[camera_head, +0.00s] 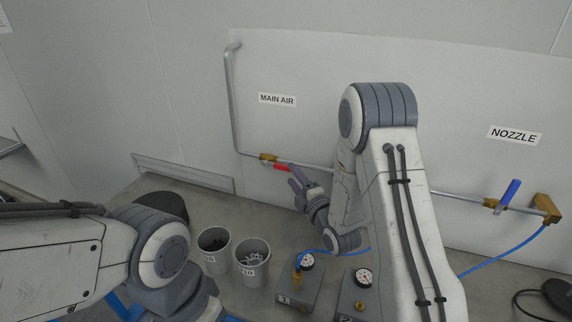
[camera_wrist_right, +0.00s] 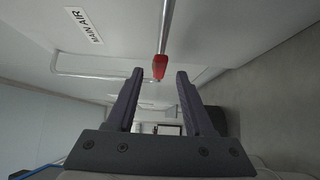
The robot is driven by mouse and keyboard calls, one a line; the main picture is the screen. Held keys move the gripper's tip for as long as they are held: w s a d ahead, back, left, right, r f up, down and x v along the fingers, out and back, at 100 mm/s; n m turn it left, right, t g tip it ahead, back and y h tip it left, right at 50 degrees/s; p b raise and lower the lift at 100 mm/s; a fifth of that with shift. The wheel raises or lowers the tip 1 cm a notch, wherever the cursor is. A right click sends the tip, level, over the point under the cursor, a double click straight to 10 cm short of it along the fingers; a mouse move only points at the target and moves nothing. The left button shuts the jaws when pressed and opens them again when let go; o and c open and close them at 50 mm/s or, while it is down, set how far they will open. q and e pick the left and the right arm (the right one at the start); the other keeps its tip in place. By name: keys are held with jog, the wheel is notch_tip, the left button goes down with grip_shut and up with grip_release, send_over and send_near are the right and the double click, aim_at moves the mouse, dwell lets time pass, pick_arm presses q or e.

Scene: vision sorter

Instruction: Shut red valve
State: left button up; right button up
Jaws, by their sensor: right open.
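The red valve handle (camera_head: 281,167) sits on the metal pipe by a brass fitting (camera_head: 267,157), below the MAIN AIR label, and looks roughly in line with the pipe. My right gripper (camera_head: 294,185) is open and empty, close to the handle at its lower right. In the right wrist view the red handle (camera_wrist_right: 160,66) shows between and just beyond the open fingertips of my right gripper (camera_wrist_right: 160,75). I cannot tell whether they touch it. My left arm shows at the lower left, but its gripper fingers are out of view.
A blue valve handle (camera_head: 510,192) sits on the pipe at the right, below the NOZZLE label (camera_head: 515,135). Two grey cups (camera_head: 214,262) and two gauge boxes (camera_head: 297,287) stand on the bench below. A blue hose (camera_head: 500,257) runs at the right.

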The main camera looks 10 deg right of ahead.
aim_at(288, 170)
jog(key=w, duration=0.2)
jog(key=w+a+p, duration=0.1)
jog(key=w, duration=0.2)
jog(key=shift+p, duration=0.3)
grip_shut()
dwell(1.1)
